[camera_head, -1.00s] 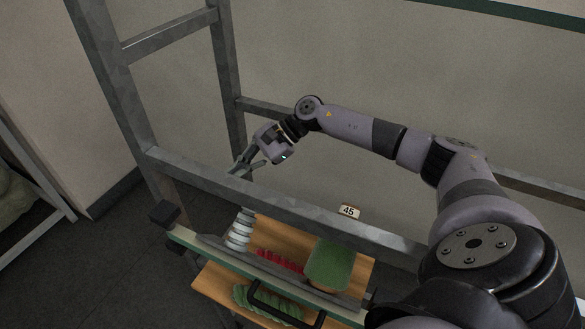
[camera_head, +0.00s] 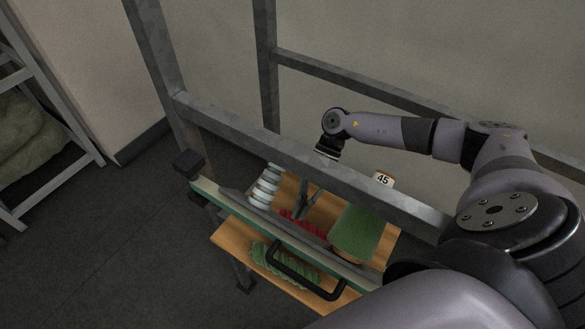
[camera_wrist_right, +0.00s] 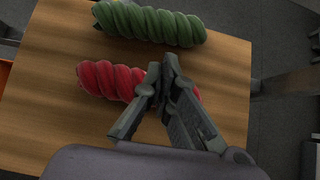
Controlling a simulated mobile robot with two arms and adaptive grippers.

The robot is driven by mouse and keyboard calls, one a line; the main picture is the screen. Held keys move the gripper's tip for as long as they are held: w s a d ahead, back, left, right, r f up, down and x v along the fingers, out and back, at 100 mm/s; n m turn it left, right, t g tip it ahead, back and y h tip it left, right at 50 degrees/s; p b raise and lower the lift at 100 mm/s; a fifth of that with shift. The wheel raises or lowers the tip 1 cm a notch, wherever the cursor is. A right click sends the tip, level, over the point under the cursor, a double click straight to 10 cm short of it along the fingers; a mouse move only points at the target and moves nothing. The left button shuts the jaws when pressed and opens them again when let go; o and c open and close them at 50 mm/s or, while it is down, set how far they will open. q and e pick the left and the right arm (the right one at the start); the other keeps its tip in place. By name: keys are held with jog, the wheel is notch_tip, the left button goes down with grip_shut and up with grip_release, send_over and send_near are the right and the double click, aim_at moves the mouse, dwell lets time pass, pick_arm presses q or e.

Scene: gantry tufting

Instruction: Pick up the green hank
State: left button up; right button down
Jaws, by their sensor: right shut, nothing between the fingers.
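The green hank (camera_head: 268,258) lies on the wooden board (camera_head: 232,237) at the front, partly behind a black handle in the head view. In the right wrist view the twisted green hank (camera_wrist_right: 150,23) lies along the far edge of the wood. The red hank (camera_head: 300,225) lies behind it in the head view and nearer in the wrist view (camera_wrist_right: 98,78). My right gripper (camera_wrist_right: 163,66) is shut and empty. Its fingertips overlap the red hank in the wrist view, apart from the green one; contact is unclear. My left gripper is not in view.
A grey metal beam (camera_head: 300,170) crosses in front of my right wrist. The black handle (camera_head: 303,277) runs in front.

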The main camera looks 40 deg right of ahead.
jog(key=p+x, duration=0.1)
jog(key=x, duration=0.1)
jog(key=s+p+x, duration=0.1)
jog(key=x, duration=0.1)
jog(key=shift+a, duration=0.25)
jog(key=x, duration=0.1)
jog(key=p+x, duration=0.1)
jog(key=x, duration=0.1)
jog(key=shift+w+a+f, duration=0.1)
jog(key=shift+w+f, duration=0.1)
jog(key=shift+f, duration=0.05)
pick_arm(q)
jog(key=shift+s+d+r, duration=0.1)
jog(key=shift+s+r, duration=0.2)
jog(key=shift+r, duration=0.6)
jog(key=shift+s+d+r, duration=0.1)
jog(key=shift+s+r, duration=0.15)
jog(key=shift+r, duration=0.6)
pick_arm(e)
jog(key=shift+s+a+f, duration=0.1)
jog(key=shift+a+f, duration=0.05)
jog(key=shift+f, duration=0.1)
